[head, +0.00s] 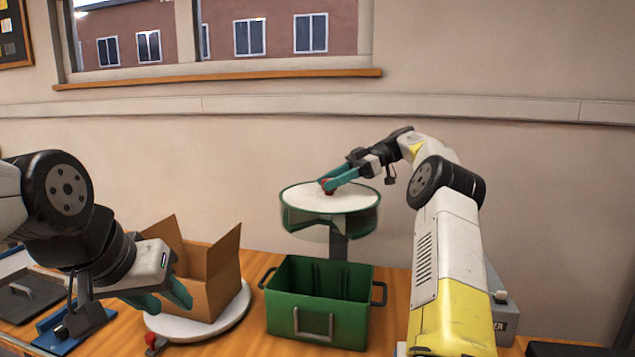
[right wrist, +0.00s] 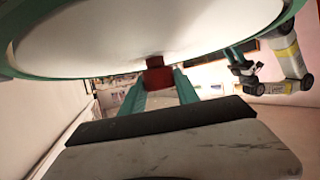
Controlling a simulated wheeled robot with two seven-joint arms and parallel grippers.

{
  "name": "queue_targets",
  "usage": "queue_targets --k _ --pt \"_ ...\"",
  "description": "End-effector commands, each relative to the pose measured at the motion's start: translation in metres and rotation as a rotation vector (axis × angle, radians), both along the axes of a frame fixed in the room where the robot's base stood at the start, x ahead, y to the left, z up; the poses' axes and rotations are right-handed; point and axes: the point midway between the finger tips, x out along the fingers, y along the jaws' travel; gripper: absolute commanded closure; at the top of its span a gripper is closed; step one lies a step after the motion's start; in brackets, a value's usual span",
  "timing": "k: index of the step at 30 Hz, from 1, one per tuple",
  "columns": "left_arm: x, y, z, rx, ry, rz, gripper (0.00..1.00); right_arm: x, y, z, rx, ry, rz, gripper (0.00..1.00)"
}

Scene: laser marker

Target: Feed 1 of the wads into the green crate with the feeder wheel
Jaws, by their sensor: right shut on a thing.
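The feeder wheel (head: 315,199) is a white disc in a green rim on a dark post, above and behind the green crate (head: 318,322). A red knob (head: 327,190) stands on the disc. My right gripper (head: 331,183) is shut on this knob. In the right wrist view the red knob (right wrist: 157,76) sits between the teal fingers, under the pale disc (right wrist: 150,35). My left gripper (head: 168,301) is open and empty in front of the cardboard box, its fingers apart. The visible inside of the crate looks empty. I see no wads; parts of the wheel's inside are hidden.
An open cardboard box (head: 211,283) stands on a white turntable (head: 205,328) with a red knob (head: 151,341) at its front. A grey tray (head: 28,298) and a blue-based item (head: 75,328) lie at the left. A grey box (head: 504,315) is at the right, partly behind my right arm.

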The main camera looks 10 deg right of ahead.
Motion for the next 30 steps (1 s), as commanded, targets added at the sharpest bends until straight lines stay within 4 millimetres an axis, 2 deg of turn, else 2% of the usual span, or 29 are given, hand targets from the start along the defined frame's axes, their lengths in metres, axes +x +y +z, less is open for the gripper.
queue_targets --k 2,3,6,17,30 --pt "0.0 0.0 0.0 0.0 0.0 0.0 0.64 0.0 -0.001 0.0 -0.001 0.001 -0.002 1.0" --pt "0.0 0.0 0.0 0.0 0.0 0.0 0.64 0.0 -0.001 0.0 -0.001 0.001 -0.002 0.61" --pt "0.0 0.0 0.0 0.0 0.0 0.0 0.64 0.0 0.0 0.0 -0.001 0.0 -0.001 0.41" --pt "0.0 0.0 0.0 0.0 0.0 0.0 0.64 0.0 0.0 0.002 0.0 -0.001 -0.001 0.41" --pt "0.0 0.0 0.0 0.0 0.0 0.0 0.64 -0.002 0.0 0.037 0.0 0.001 -0.001 0.41"
